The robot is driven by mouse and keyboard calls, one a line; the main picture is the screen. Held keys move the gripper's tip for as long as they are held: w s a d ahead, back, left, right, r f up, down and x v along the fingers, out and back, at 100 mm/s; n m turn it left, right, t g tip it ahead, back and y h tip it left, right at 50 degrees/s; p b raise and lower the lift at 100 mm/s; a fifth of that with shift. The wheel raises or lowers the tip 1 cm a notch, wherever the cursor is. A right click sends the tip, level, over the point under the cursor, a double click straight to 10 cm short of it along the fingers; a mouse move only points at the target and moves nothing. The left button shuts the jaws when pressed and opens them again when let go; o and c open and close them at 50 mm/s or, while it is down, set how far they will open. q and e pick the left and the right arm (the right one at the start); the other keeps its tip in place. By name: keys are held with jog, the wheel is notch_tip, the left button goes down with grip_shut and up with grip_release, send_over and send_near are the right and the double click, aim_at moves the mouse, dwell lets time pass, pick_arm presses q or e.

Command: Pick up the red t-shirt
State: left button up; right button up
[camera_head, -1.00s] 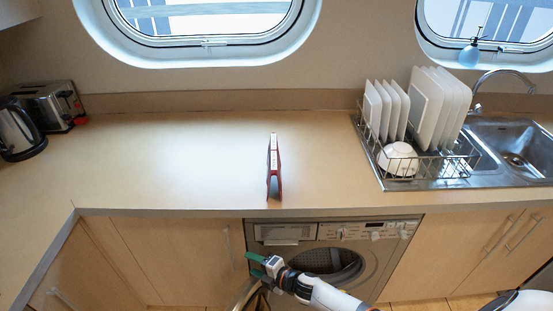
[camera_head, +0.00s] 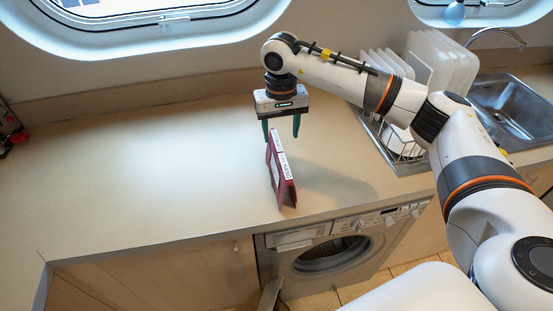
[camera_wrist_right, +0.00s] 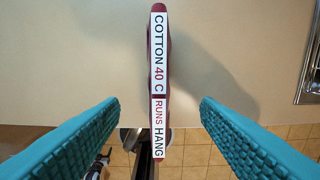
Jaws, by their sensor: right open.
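The red t-shirt (camera_head: 280,172) stands upright like a narrow folded panel on the counter near its front edge. A white label on its top edge reads "COTTON 40 C RUNS HANG" in the right wrist view (camera_wrist_right: 158,80). My right gripper (camera_head: 282,132) points down above the t-shirt's far end, open. In the right wrist view its two teal fingers (camera_wrist_right: 160,108) are spread wide, one on each side of the t-shirt, with gaps on both sides and nothing between them touching. My left gripper is not in view.
The counter (camera_head: 150,170) is clear to the left of the t-shirt. A dish rack (camera_head: 405,150) with white plates stands to the right, partly behind my arm, beside the sink (camera_head: 515,105). A washing machine (camera_head: 330,250) is under the counter's front edge.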

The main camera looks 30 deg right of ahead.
aim_at(280, 153)
jog(key=f, duration=0.1)
jog(key=f+p, duration=0.1)
jog(key=f, duration=0.2)
jog(key=shift+s+d+f+p, duration=0.1)
jog(key=shift+s+p, duration=0.25)
jog(key=f+p, duration=0.2)
jog(key=f, duration=0.1)
jog(key=shift+w+a, duration=0.15)
jog(key=shift+a, duration=0.05)
notch_tip(280, 153, down, 3)
jog(key=shift+r+p, duration=0.2)
jog(key=shift+p, duration=0.5)
jog(key=shift+f, duration=0.5)
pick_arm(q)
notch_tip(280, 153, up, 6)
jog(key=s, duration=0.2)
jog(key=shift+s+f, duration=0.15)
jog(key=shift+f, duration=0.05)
pick_arm(e)
jog(key=c, duration=1.2)
